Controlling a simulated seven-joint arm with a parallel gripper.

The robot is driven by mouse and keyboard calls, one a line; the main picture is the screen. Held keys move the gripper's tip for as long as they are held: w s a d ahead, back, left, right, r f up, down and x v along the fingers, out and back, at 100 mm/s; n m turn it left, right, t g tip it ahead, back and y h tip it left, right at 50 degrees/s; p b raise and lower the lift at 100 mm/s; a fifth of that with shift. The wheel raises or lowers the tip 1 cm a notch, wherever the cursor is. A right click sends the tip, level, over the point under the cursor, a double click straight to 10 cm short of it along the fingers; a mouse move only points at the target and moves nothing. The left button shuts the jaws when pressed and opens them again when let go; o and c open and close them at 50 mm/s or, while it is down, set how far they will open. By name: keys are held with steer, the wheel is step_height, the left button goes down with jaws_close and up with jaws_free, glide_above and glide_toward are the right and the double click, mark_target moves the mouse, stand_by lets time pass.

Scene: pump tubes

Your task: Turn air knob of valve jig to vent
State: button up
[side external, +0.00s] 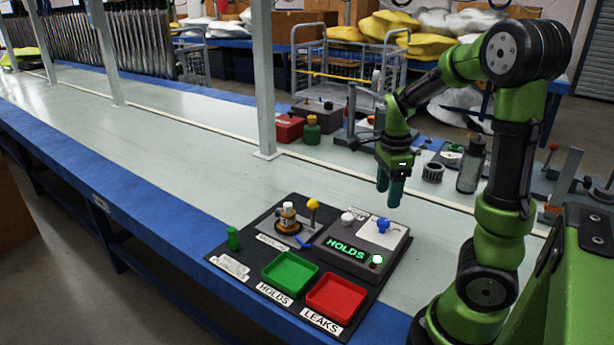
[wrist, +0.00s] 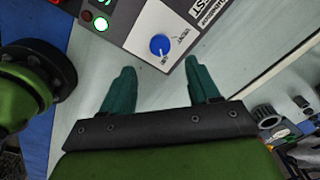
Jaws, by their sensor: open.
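The valve jig (side external: 398,240) is a grey box with a dark front panel and a lit green display (side external: 346,249) reading HOLDS. Its blue air knob (side external: 382,225) sits on top toward the right, and the knob also shows in the wrist view (wrist: 160,46) with small labels beside it that are hard to read. A white knob (side external: 347,217) is to its left. My gripper (side external: 389,195) points down above the jig's far side, apart from the knob. In the wrist view its teal fingers (wrist: 160,66) are open and empty, with the knob just beyond the tips.
A green tray (side external: 290,272) and a red tray (side external: 337,298) lie in front of the jig on a dark mat. A small brass fixture (side external: 288,218) and a yellow-topped knob (side external: 313,204) stand to the left. A dark bottle (side external: 471,165) and ribbed ring (side external: 432,172) stand behind.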

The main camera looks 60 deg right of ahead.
mark_target(384, 221)
step_height(384, 221, down, 8)
steer(key=shift+r, duration=0.1)
steer(key=shift+c, duration=0.2)
steer(key=c, duration=1)
